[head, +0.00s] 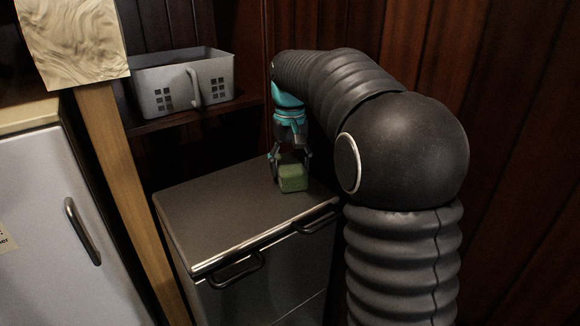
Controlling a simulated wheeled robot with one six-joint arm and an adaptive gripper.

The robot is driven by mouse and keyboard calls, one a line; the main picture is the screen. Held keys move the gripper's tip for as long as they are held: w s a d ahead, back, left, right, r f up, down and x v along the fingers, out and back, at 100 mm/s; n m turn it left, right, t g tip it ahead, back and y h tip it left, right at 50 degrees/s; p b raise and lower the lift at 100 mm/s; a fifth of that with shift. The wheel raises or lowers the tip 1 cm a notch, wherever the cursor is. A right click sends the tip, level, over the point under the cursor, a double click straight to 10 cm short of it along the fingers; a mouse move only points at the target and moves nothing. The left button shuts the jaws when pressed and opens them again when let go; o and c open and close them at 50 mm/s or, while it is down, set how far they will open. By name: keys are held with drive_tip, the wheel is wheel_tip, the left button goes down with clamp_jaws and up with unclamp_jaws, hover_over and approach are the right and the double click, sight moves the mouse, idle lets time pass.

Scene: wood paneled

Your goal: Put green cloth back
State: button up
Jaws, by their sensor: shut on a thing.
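The green cloth (293,179) is a small, block-shaped green bundle at the top of the dark grey cabinet (222,212). My gripper (290,168) points down from above and is shut on the cloth, with a finger on either side of it. The cloth is at or just above the cabinet top, near its back right part. I cannot tell whether it touches the surface. My arm comes in from the right and hides part of the back wall.
A grey basket (184,82) stands on a dark shelf behind the cabinet. A wooden post (125,185) and a white door with a handle (65,230) are at the left. The cabinet's front has black handles (237,270). The left part of its top is clear.

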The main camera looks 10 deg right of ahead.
sight(290, 164)
drive_tip(key=o, duration=1.1)
wheel_tip(290, 164, up, 12)
drive_tip(key=p, duration=0.3)
drive_tip(key=s+f+t, duration=0.2)
drive_tip(key=s+t, duration=0.1)
drive_tip(key=s, duration=1.2)
drive_tip(key=s+f+t, duration=0.2)
drive_tip(key=s+f, duration=1)
drive_tip(key=s, duration=0.2)
drive_tip(key=shift+s+t, duration=0.15)
drive_tip(key=shift+t, duration=0.15)
